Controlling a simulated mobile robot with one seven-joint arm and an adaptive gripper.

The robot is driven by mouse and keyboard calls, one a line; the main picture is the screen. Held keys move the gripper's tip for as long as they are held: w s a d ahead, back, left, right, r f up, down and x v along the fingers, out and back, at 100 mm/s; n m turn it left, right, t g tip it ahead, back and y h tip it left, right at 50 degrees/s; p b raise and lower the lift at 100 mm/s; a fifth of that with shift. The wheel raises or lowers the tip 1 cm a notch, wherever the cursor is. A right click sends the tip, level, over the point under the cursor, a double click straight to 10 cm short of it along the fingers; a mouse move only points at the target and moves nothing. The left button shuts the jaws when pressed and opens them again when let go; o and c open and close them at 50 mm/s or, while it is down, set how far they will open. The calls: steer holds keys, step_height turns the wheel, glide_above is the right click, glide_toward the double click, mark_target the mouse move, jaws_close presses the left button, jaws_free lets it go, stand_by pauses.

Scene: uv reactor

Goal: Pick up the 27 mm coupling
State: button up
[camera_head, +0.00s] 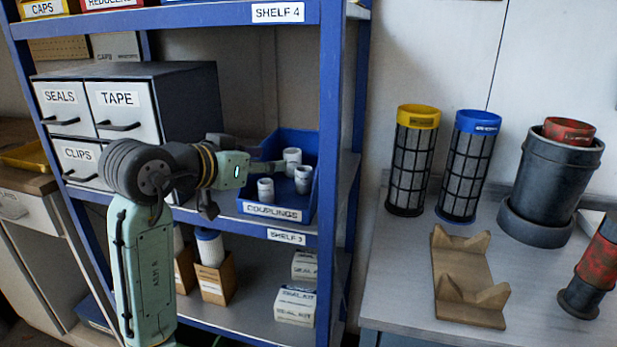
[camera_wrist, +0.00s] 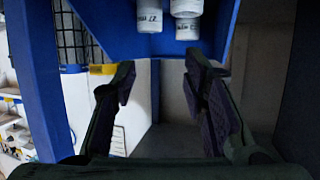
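Three white couplings stand in the blue bin (camera_head: 247,207) labelled COUPLINGS on the shelf: one at the back (camera_head: 292,156), one at the right (camera_head: 303,180), one at the front left (camera_head: 265,190). The wrist view looks upside down; it shows white couplings at its top edge, one at the left (camera_wrist: 150,17) and two overlapping at the right (camera_wrist: 187,29). Their dark markings are too small or cut off to read surely, so I cannot tell which is 27 mm. My gripper (camera_wrist: 164,85) is open and empty, apart from the couplings.
A blue shelf post (camera_head: 330,150) stands right of the bin. A drawer cabinet (camera_head: 185,105) stands left. SHELF 4 (camera_head: 230,14) runs above. Yellow-topped (camera_head: 412,160) and blue-topped (camera_head: 467,165) filters, a brown cradle (camera_head: 460,275) and a dark vessel (camera_head: 550,185) stand on the right bench.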

mark_target(308, 168)
steer(key=shift+g, duration=0.5)
steer(key=x, duration=0.4)
steer(key=p+x, duration=0.1)
steer(key=x, duration=0.2)
steer(key=p+x, duration=0.1)
steer(key=x, duration=0.3)
steer(key=shift+s+d+f, duration=0.15)
steer(key=shift+d+f, duration=0.3)
steer(key=shift+d, duration=0.05)
steer(key=c, duration=0.7)
steer(key=shift+r, duration=0.1)
steer(key=shift+c, duration=0.2)
